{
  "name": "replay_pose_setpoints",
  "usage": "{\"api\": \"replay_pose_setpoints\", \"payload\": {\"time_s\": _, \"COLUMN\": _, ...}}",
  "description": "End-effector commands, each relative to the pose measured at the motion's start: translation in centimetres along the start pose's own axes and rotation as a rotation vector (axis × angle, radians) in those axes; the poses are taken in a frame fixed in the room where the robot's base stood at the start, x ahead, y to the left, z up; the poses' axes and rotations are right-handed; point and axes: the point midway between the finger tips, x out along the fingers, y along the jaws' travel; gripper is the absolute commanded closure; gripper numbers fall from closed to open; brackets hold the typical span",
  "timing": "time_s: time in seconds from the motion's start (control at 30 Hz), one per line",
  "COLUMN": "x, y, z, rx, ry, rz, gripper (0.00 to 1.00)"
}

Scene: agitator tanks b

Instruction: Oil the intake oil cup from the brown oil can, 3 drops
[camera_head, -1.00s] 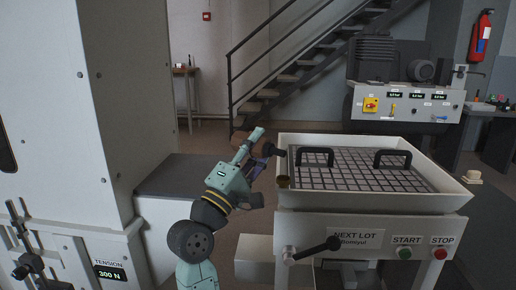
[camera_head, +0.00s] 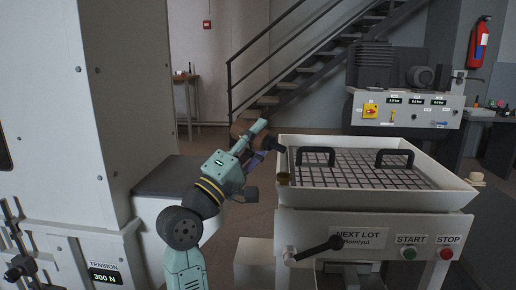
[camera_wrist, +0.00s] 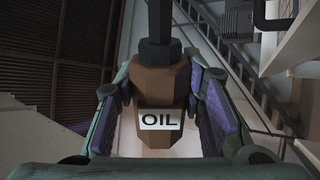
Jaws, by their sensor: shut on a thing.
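The brown oil can (camera_head: 241,129) is in my gripper (camera_head: 258,151), left of the white tray machine. In the wrist view the can (camera_wrist: 155,78) has a white OIL label and stands between the two fingers of my gripper (camera_wrist: 160,112), which is shut on it. Its dark spout (camera_wrist: 158,22) points away from the wrist. I cannot read whether this cup is the intake one. No drop is visible.
The white tray (camera_head: 455,192) with a grid and two black handles (camera_head: 316,150) is just right of my gripper. A black lever (camera_head: 320,248) sticks out below. A tall grey cabinet (camera_head: 75,120) and low dark-topped block (camera_head: 180,175) stand left. Stairs (camera_head: 310,65) are behind.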

Motion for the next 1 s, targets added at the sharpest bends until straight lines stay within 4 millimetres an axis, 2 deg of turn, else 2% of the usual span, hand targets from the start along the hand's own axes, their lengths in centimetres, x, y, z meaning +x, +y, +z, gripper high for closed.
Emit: {"api": "replay_pose_setpoints", "payload": {"time_s": 1.0, "x": 0.41, "y": 0.71, "z": 0.08, "rx": 0.098, "ry": -0.057, "rz": 0.001, "gripper": 1.0}}
